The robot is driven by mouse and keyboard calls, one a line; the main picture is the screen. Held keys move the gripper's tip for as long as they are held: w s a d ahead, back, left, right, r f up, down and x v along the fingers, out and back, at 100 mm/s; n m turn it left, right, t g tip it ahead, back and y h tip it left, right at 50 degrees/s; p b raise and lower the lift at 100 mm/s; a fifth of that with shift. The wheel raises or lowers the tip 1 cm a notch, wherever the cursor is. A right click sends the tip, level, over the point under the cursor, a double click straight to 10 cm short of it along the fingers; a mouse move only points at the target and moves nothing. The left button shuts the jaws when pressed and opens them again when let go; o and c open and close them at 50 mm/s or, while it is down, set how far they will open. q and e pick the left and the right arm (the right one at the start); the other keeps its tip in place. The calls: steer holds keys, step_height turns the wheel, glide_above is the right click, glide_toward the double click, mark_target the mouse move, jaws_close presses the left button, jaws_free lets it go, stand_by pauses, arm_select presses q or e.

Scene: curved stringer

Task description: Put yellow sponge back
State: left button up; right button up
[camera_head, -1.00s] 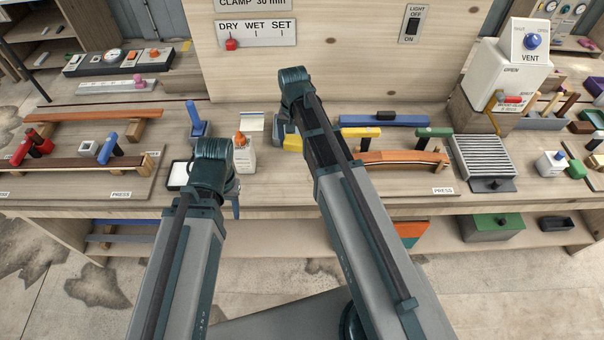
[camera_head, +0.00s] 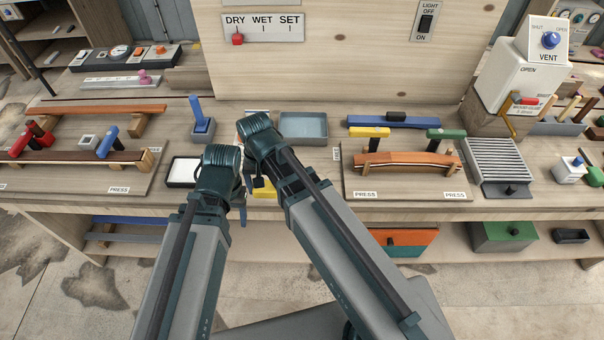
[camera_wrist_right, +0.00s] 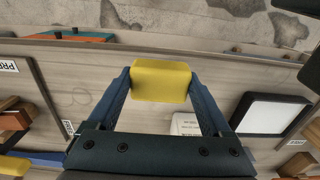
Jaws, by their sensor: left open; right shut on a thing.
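The yellow sponge (camera_head: 264,187) is held in my right gripper, near the bench's front edge and just right of my left gripper. In the right wrist view the sponge (camera_wrist_right: 161,80) sits between the blue fingers of my right gripper (camera_wrist_right: 160,84), which is shut on it. My left gripper (camera_head: 242,207) is open at the front edge, its fingers partly hidden by its own wrist. An empty grey-blue tray (camera_head: 318,130) lies on the bench behind and to the right of the sponge.
A black-rimmed white pad (camera_head: 184,172) lies left of my left gripper. A press board (camera_head: 400,190) with a curved wooden strip and clamps stands to the right. A white labelled object (camera_wrist_right: 185,124) shows behind the sponge in the wrist view.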

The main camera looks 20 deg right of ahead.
steer(key=w+d, duration=0.2)
steer(key=d, duration=0.2)
steer(key=w+d+f, duration=0.1)
steer(key=w+d, duration=0.1)
steer(key=d, duration=0.2)
steer(key=w+d+b, duration=0.1)
steer(key=w+d, duration=0.1)
steer(key=d, duration=0.1)
steer(key=shift+w+d+f, duration=0.15)
steer(key=shift+w+d, duration=0.15)
steer(key=shift+d, duration=0.1)
steer(key=f+b, duration=0.3)
steer(key=shift+w+d+f+b, duration=0.1)
steer(key=shift+d+f+b, duration=0.15)
steer(key=shift+d+b, duration=0.1)
steer(key=shift+f, duration=0.2)
steer(key=o, duration=1)
steer(key=shift+r, duration=0.2)
